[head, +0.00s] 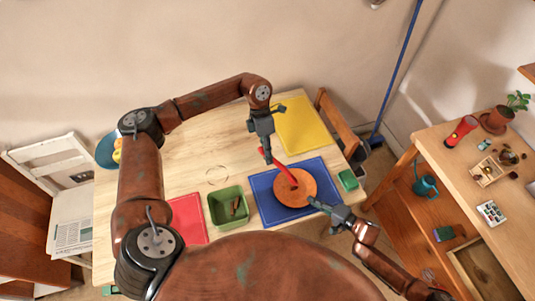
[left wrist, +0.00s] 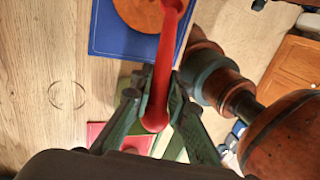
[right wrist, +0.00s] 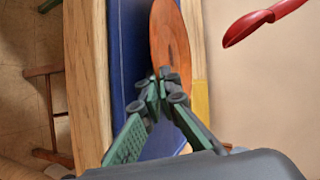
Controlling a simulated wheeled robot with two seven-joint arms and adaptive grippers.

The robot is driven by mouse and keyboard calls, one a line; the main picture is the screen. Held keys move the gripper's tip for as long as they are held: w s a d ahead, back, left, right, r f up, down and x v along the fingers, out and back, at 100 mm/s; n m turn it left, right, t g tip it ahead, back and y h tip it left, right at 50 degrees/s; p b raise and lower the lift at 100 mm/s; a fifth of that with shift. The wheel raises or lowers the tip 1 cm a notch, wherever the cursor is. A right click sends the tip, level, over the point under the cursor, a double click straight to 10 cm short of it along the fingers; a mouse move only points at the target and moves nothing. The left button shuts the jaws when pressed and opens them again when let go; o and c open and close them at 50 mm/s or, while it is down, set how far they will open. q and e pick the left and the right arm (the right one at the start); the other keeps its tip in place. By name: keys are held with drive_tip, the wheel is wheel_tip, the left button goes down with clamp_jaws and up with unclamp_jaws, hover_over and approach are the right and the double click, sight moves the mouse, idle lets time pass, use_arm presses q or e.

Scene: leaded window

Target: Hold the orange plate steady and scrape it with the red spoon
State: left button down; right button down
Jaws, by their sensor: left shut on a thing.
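The orange plate (head: 295,187) lies on the blue mat (head: 262,205). It also shows in the left wrist view (left wrist: 140,14) and nearly edge-on in the right wrist view (right wrist: 170,40). My left gripper (head: 266,152) is shut on the red spoon (head: 285,169) by its handle. The spoon slants down toward the plate; in the right wrist view its bowl (right wrist: 246,27) is clear of the plate. My right gripper (head: 313,202) is at the plate's near right rim. In the right wrist view its fingertips (right wrist: 164,88) close on that rim.
A green bin (head: 229,207) with small brown things stands left of the blue mat. A red mat (head: 188,219) lies further left, a yellow mat (head: 300,125) behind. A green sponge (head: 348,180) lies at the right edge. A blue bowl (head: 106,152) sits far left.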

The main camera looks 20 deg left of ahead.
use_arm(q)
drive_tip(key=shift+w+d+f, duration=0.7)
drive_tip(key=shift+w+f, duration=1.25)
drive_tip(key=shift+f, duration=2.5)
drive_tip(key=shift+s+a, duration=1.45)
drive_tip(key=shift+s, duration=0.25)
drive_tip(key=w+d+r, duration=0.1)
drive_tip(key=w+r, duration=0.3)
drive_tip(key=r, duration=0.4)
drive_tip(key=shift+d+r, duration=0.25)
drive_tip(key=shift+d, duration=0.05)
drive_tip(key=shift+s, duration=0.1)
